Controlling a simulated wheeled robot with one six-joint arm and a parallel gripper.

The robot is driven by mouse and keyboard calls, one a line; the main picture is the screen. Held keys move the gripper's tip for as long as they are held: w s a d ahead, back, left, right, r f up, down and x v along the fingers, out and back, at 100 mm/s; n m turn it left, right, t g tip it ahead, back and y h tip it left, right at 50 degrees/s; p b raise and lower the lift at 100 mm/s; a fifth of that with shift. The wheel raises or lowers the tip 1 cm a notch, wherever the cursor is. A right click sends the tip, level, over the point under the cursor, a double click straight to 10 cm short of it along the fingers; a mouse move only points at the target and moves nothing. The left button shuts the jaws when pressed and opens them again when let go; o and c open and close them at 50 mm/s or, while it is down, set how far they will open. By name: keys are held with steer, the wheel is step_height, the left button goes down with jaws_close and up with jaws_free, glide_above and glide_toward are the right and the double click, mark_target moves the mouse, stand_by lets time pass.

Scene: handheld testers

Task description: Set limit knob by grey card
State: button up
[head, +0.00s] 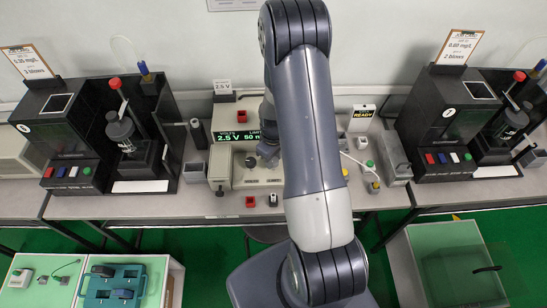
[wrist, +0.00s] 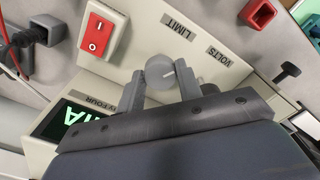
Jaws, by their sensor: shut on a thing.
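The limit knob (wrist: 159,73) is a round grey knob with a short white mark, below the LIMIT label (wrist: 177,27) in the wrist view. My gripper (wrist: 159,80) is shut on it, one finger on each side. The bench supply (head: 224,167) stands at centre in the head view, and my gripper (head: 267,150) is over its front, partly behind my arm. Its display (head: 232,138) reads VOLTS 2.5 V and LIMIT 50 m, the rest hidden. A small pale card (head: 222,87) behind it reads 2.5 V. I cannot pick out a grey card for certain.
A red rocker switch (wrist: 96,35) and a red socket (wrist: 257,12) are near the knob. A black tester (head: 65,135) stands left and another (head: 440,130) right. A READY sign (head: 362,115) stands behind several coloured parts. Trays lie below the bench.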

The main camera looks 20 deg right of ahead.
steer(key=shift+f, duration=0.1)
steer(key=m+b, duration=0.3)
steer(key=shift+f+m+b, duration=0.1)
steer(key=shift+m+b, duration=0.25)
steer(key=shift+m, duration=0.05)
steer(key=m+b, duration=0.3)
steer(key=m, duration=0.1)
steer(key=m+b, duration=0.2)
steer(key=m, duration=0.3)
steer(key=m+b, duration=0.1)
steer(key=m, duration=0.3)
steer(key=shift+r+m+b, duration=0.2)
steer(key=shift+m+b, duration=0.1)
steer(key=shift+b, duration=0.05)
steer(key=shift+w, duration=0.1)
steer(key=o, duration=1)
